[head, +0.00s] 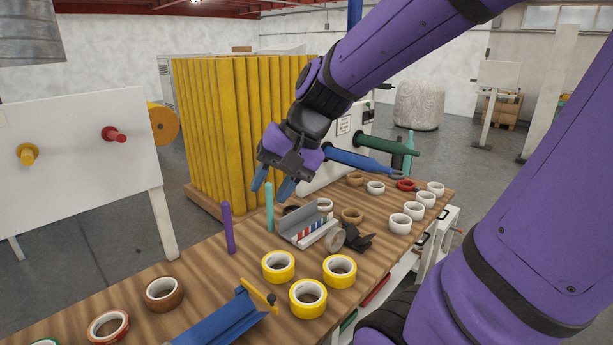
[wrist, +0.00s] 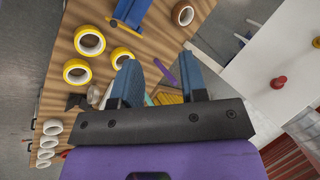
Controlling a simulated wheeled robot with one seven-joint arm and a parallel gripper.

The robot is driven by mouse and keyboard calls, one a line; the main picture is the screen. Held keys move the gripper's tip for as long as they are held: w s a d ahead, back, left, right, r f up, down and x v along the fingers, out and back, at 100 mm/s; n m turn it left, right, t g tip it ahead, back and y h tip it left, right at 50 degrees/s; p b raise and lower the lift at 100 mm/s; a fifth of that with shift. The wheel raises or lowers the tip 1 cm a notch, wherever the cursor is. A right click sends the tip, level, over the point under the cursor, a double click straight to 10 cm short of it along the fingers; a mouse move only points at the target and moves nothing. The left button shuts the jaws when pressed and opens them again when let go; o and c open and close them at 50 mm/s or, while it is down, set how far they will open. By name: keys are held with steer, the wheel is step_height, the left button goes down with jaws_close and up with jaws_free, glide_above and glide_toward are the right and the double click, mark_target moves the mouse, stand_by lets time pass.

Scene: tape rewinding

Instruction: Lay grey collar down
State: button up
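A grey-beige ring (head: 335,240), which looks most like the grey collar, sits at the right end of the grey tray (head: 300,236) on the wooden bench. It seems to stand on its edge; what supports it is unclear. A dark angular piece (head: 358,238) is close on its right. In the wrist view the ring (wrist: 93,95) is left of the fingers, partly cut off by other things. My gripper (head: 272,186) hangs above the bench, up and left of the tray. Its blue fingers are apart with nothing between them, as the wrist view (wrist: 158,85) also shows.
Yellow rolls (head: 308,299) lie at the front, white rolls (head: 400,223) along the right edge. Blue and green spindles (head: 388,143) jut out behind. A blue dispenser (head: 222,320) is front left.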

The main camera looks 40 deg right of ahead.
steer(key=s+r+n+t+h, duration=0.1)
steer(key=s+r+n+h, duration=0.3)
steer(key=s+n, duration=0.2)
steer(key=s, duration=0.2)
steer(key=shift+s+r+n+t+h, duration=0.2)
steer(key=shift+s+n+t+h, duration=0.1)
steer(key=shift+n, duration=0.1)
steer(key=shift+c, duration=0.5)
